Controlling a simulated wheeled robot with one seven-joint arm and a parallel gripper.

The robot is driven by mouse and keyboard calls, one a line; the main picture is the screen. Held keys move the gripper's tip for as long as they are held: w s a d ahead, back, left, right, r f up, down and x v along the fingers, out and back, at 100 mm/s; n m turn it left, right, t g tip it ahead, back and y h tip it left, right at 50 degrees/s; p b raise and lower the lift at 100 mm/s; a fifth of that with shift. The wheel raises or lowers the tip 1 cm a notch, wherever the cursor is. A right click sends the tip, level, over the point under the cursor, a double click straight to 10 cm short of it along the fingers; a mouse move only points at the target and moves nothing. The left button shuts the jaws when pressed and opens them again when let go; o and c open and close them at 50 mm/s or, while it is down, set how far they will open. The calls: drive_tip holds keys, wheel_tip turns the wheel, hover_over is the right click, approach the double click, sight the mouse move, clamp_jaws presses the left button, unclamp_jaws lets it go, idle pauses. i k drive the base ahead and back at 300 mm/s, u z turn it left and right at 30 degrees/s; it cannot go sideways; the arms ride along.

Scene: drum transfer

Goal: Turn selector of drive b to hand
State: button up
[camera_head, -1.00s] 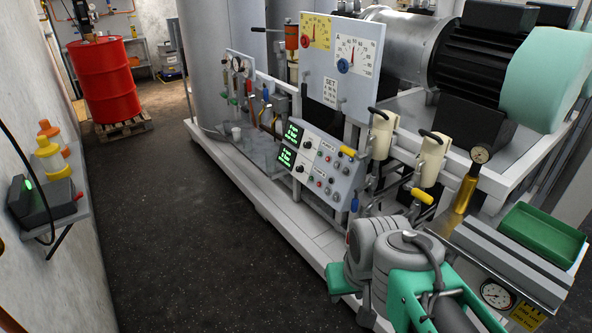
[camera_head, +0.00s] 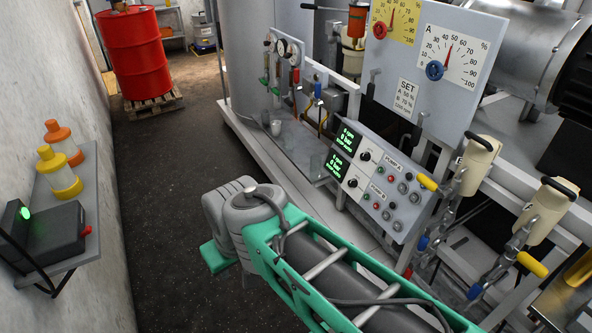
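The grey control box (camera_head: 395,185) stands on the skid right of centre, its sloped face towards me. It has two green-lit displays on its left. The upper row is labelled PUMP A and has a black selector knob (camera_head: 365,155). The lower row is labelled PUMP B and has a black selector knob (camera_head: 352,183), which I take as drive b's selector. The knobs' positions are too small to read. My green and grey arm crosses the lower middle, in front of and below the box. My gripper's fingertips do not show.
Yellow-handled valves (camera_head: 531,264) stand right of the box, close to my arm. A gauge board (camera_head: 437,60) rises behind it. A wall shelf (camera_head: 75,235) with bottles is at left. A red drum (camera_head: 140,55) stands on a pallet at the back. The aisle floor is clear.

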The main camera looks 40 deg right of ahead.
sight(353, 183)
drive_tip(key=z, duration=0.15)
drive_tip(key=i, duration=1.7)
drive_tip(key=z, duration=0.4)
